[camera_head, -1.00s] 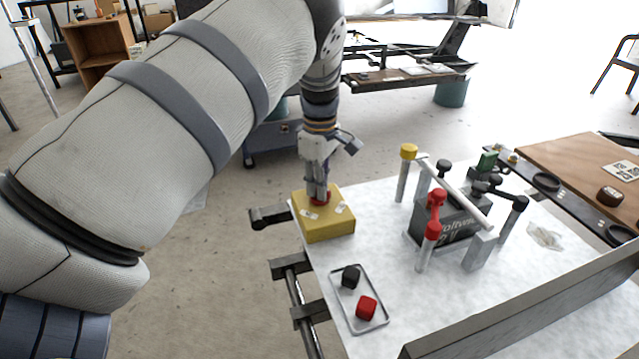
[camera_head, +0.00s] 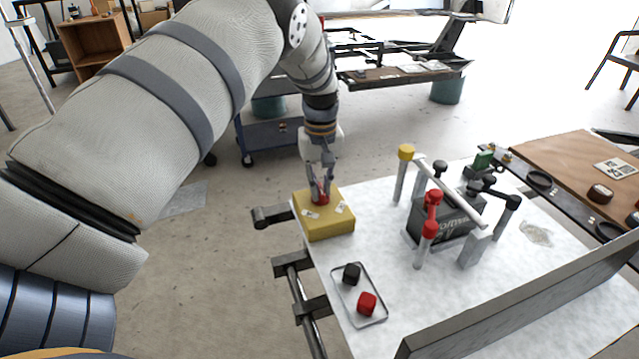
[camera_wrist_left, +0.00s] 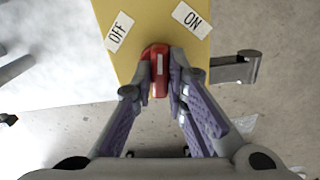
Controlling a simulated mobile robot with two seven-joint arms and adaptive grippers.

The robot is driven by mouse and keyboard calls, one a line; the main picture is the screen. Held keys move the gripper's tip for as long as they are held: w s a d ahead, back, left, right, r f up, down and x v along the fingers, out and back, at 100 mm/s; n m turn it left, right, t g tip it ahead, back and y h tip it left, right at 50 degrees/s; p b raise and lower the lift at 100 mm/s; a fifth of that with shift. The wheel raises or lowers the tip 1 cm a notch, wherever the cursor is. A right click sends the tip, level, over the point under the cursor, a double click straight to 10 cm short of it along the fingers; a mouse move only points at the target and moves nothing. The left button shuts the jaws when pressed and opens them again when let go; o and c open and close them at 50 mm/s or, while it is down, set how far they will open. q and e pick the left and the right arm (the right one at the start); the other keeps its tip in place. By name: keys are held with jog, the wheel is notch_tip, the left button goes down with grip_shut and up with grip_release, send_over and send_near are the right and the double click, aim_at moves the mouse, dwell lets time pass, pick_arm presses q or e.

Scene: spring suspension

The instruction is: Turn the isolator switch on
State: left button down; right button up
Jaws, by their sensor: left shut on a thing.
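The isolator switch is a yellow box (camera_head: 325,222) on the left corner of the white table, with a red handle (camera_wrist_left: 160,62) on top. In the left wrist view, the white OFF label (camera_wrist_left: 119,31) is left of the handle and the ON label (camera_wrist_left: 191,19) is right of it. The handle, with a white mark, points between the two labels. My left gripper (camera_head: 320,196) is above the box, its fingers shut on the red handle from both sides. The fingers partly hide the handle in the head view. My right gripper is not in view.
A tray (camera_head: 371,322) with a black and a red cap lies on the white table. A battery (camera_head: 440,226) stands among posts with red, yellow and black tops. A grey raised wall (camera_head: 530,297) runs along the near edge.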

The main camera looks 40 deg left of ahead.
aim_at(320, 188)
pick_arm(q)
jog(key=m, duration=0.3)
jog(key=shift+m, duration=2.1)
jog(key=c, duration=1.6)
grip_release()
notch_tip(320, 188, up, 12)
